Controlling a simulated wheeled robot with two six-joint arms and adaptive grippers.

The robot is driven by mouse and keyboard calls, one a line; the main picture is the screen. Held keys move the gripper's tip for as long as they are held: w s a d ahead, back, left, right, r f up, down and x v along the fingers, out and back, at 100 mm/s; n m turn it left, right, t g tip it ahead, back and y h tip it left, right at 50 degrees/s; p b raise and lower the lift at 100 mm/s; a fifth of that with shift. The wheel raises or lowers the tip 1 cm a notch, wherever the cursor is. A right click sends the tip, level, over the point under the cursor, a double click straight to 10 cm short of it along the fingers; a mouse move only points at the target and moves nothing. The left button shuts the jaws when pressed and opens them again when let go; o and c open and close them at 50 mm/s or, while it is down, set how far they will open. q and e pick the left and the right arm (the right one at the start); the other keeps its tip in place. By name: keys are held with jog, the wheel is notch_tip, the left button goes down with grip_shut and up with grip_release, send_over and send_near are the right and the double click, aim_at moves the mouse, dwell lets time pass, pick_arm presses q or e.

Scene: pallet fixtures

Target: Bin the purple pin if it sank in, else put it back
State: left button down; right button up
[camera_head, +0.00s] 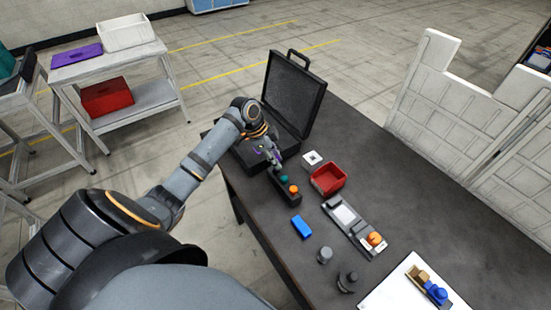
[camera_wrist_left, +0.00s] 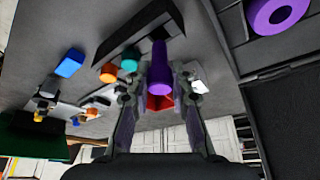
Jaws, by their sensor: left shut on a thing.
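The purple pin (camera_wrist_left: 159,66) stands between the two fingers of my left gripper (camera_wrist_left: 160,88), which is shut on it. In the head view only a little purple shows at my left gripper (camera_head: 276,160). The gripper is over the far end of a long black holder (camera_head: 290,198). The holder carries a teal pin (camera_head: 284,179) and an orange pin (camera_head: 294,189). In the wrist view the pin's far end overlaps the holder (camera_wrist_left: 118,44); I cannot tell whether it is in a hole or above it. A red bin (camera_head: 328,179) stands right of the holder. My right gripper is not in view.
An open black case (camera_head: 294,98) stands behind the gripper. A purple ring (camera_wrist_left: 277,13) shows in the wrist view. A white block (camera_head: 312,158), a blue block (camera_head: 302,227), a grey fixture with an orange knob (camera_head: 375,239) and a grey cylinder (camera_head: 325,255) stand on the table.

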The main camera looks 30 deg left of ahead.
pick_arm(q)
jog(key=shift+s+a+p, duration=0.1)
jog(key=shift+a+p, duration=0.1)
jog(key=shift+p, duration=0.1)
jog(key=shift+d+p, duration=0.1)
jog(key=shift+p, duration=0.2)
dwell(0.6)
jog(key=shift+f+b, duration=0.65)
jog(key=shift+f, duration=0.6)
dwell(0.4)
jog(key=c, duration=0.7)
grip_release()
jog(key=shift+r, duration=0.1)
